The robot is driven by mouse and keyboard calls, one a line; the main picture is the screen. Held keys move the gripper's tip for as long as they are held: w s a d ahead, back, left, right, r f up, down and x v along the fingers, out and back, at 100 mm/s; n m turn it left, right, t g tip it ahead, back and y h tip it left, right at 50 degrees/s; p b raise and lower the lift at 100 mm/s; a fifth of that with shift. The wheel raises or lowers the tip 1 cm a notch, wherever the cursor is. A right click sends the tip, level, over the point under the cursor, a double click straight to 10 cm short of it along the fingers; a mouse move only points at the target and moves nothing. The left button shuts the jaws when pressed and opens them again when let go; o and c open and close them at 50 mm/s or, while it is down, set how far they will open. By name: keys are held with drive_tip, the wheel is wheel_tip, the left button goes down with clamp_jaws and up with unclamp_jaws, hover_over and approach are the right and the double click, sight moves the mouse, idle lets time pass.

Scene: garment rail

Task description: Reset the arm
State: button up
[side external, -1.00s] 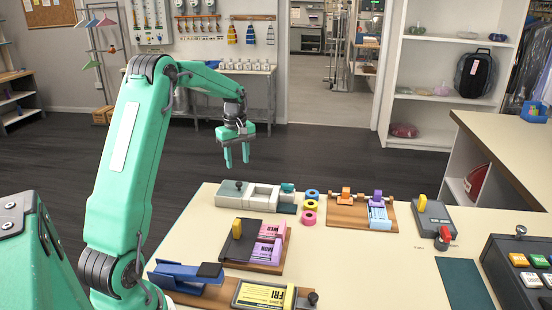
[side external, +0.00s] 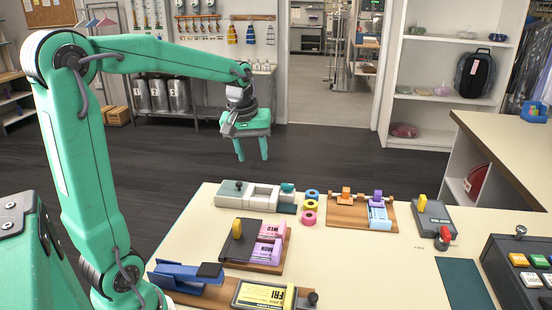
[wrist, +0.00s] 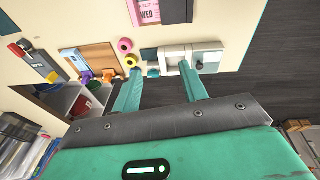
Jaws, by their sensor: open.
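My gripper (side external: 252,150) is green and points downward in the side external view. It is raised beyond the far edge of the cream table (side external: 330,258), over the dark floor. Its two fingers are apart with nothing between them. In the wrist view, my gripper (wrist: 158,75) also shows its fingers spread and empty, with tabletop items visible past the fingertips.
On the table stand a grey-white device (side external: 256,195), coloured tape rolls (side external: 310,206), a wooden rack (side external: 362,213), a tray with pink tags (side external: 255,245), a blue stapler-like tool (side external: 185,275) and a button panel (side external: 525,268). A counter (side external: 515,140) stands at right.

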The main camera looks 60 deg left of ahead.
drive_tip(key=s+d+m+t, duration=0.3)
drive_tip(key=s+d+m, duration=0.7)
drive_tip(key=s+d, duration=0.4)
drive_tip(key=shift+s+h, duration=0.15)
drive_tip(key=shift+h, duration=0.25)
